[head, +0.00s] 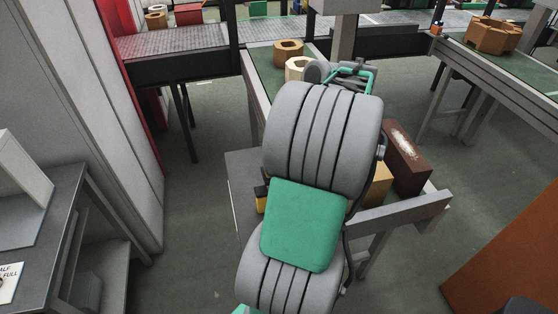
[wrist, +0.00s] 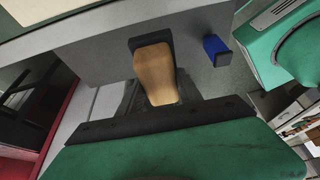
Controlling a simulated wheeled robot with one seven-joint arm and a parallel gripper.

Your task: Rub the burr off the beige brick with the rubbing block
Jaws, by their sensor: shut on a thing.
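My gripper (wrist: 157,98) shows in the wrist view, shut on a tan handle-like piece with a dark end, which I take to be the rubbing block (wrist: 154,70). A grey surface lies behind the block; I cannot tell whether they touch. In the head view, a tan-yellow block, probably the beige brick (head: 379,185), sits on the grey bench, partly hidden behind my arm. I cannot make out a burr on it. My arm hides much of the bench in the head view.
A dark brown brick (head: 406,165) with a whitish patch stands right of the tan block. A grey rail (head: 405,212) runs along the bench's near right side. A small blue object (wrist: 216,50) shows in the wrist view.

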